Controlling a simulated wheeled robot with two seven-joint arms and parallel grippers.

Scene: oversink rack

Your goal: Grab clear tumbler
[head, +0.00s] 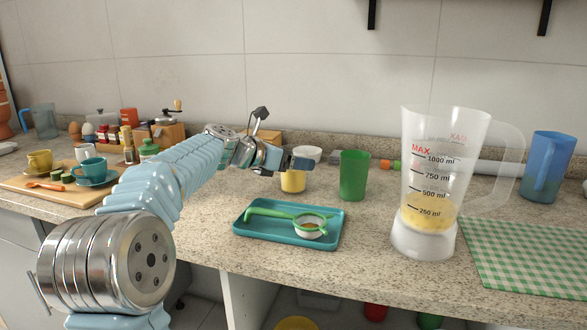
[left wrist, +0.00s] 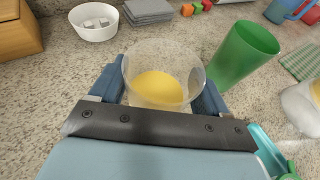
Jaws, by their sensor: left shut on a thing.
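The clear tumbler (left wrist: 165,75) with yellow contents sits between the two fingers of my left gripper (left wrist: 165,95) in the left wrist view. In the head view the yellow lower part of the tumbler (head: 293,181) shows beneath my left gripper (head: 296,163), which hides its upper part. The gripper is shut on the tumbler, with one blue finger on each side. The tumbler looks upright, at or close to the counter; I cannot tell whether it touches it. My right gripper is not in view.
A green cup (head: 354,176) stands close to the right of the tumbler. A teal tray (head: 250,232) with a green-handled strainer (head: 308,226) lies in front. A white bowl (head: 308,154) is behind. A large measuring jug (head: 436,180) stands farther right, beside a green checked cloth (head: 530,255).

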